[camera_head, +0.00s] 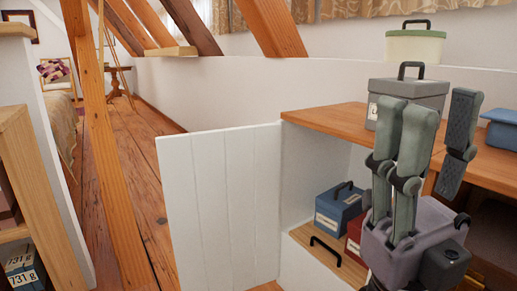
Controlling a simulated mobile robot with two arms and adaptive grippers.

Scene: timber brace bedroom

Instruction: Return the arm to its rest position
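My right gripper (436,112) is at the right of the head view, with its fingers pointing up. Its fingers are spread, with a clear gap between them and nothing held. It is in front of the wooden cabinet top and hides part of it. My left gripper is not in view.
A white cabinet door (222,205) stands open. Inside the cabinet are a blue box (338,208) and a partly hidden red box (354,236). A timber post (98,130) is at left.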

